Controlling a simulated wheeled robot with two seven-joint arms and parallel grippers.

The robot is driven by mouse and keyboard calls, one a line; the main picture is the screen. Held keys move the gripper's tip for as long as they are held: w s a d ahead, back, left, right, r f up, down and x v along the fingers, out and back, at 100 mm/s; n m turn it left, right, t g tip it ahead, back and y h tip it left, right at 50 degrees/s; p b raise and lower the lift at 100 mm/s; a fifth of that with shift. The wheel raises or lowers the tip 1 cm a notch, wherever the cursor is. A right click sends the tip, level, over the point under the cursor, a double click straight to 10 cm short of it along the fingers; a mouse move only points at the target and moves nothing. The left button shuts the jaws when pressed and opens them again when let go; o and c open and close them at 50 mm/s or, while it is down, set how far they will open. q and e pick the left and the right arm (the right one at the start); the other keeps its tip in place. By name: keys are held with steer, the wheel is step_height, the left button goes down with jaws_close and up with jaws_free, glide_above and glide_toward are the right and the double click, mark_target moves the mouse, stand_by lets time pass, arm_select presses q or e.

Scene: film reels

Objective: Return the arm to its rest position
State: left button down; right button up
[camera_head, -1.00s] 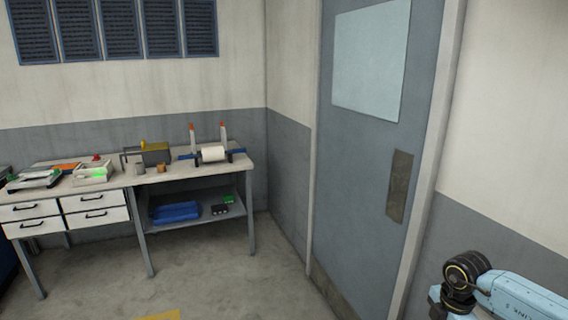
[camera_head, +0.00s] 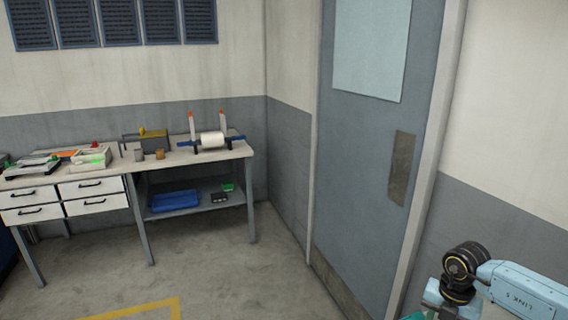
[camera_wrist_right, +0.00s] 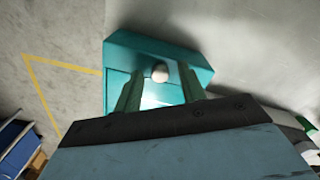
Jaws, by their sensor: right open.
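My right arm (camera_head: 520,290) comes in at the lower right of the head view, bent at a dark joint. Its gripper is outside that view. In the right wrist view my right gripper (camera_wrist_right: 160,95) shows two green fingers standing apart with nothing held between them. Beyond the fingertips is a teal open-topped box or tray (camera_wrist_right: 152,48) with a small round pale thing (camera_wrist_right: 160,73) in or on it. I cannot tell how far the fingers are from it. My left gripper is not in view.
A workbench (camera_head: 190,158) with drawers, a white roll (camera_head: 212,139) and small items stands against the back wall. A closed grey door (camera_head: 360,150) is at the right. A yellow line (camera_head: 140,308) marks the floor, which is clear ahead. A blue thing (camera_wrist_right: 18,145) shows in the wrist view.

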steer(key=n+b, duration=0.2)
steer(key=n, duration=0.4)
steer(key=shift+n+b, duration=0.3)
steer(key=shift+n, duration=0.1)
steer(key=n+b, duration=0.1)
steer(key=n, duration=0.4)
steer(key=shift+b, duration=0.3)
steer(key=shift+n, duration=0.6)
steer(key=shift+w, duration=0.1)
